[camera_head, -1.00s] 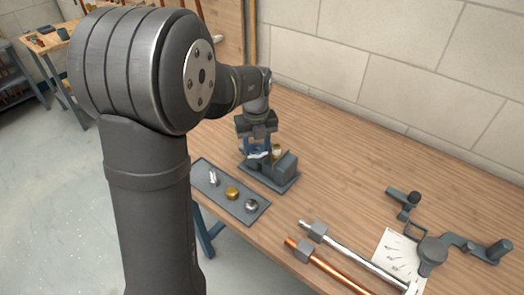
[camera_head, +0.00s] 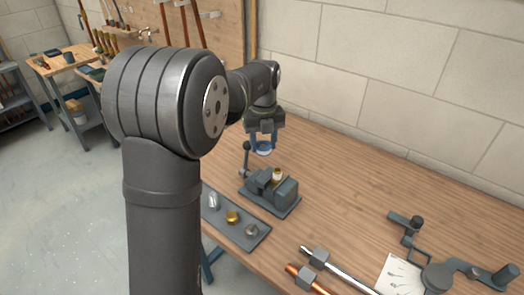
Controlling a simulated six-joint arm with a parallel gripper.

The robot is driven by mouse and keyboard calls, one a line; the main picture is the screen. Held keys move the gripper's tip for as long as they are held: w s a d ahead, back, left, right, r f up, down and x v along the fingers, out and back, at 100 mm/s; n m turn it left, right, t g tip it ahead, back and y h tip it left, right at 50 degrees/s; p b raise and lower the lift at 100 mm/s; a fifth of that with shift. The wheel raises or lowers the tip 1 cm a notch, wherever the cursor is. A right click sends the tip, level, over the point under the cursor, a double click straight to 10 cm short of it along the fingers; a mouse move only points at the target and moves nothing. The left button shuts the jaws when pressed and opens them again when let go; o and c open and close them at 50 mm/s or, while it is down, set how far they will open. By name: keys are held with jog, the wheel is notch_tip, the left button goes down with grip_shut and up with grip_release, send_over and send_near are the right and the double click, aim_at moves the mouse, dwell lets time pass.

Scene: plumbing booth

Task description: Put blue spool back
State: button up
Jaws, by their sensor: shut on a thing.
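The blue spool (camera_head: 264,150) is small, blue and pale, and hangs between the fingertips of my gripper (camera_head: 264,146). My gripper is shut on it and points down, holding it in the air above and behind the grey vise (camera_head: 287,193). The spool is apart from the vise and the bench. Its far side is hidden, and it is too small to make out in detail.
The vise holds a small brass-and-white piece (camera_head: 278,177); its ball-topped lever (camera_head: 246,148) stands at left. A dark tray (camera_head: 254,242) with several fittings lies in front. Pipes (camera_head: 340,268) and a bender (camera_head: 440,275) lie right. The bench middle (camera_head: 350,200) is clear.

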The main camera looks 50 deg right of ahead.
jog(key=shift+d+r, duration=0.1)
jog(key=shift+r, duration=0.5)
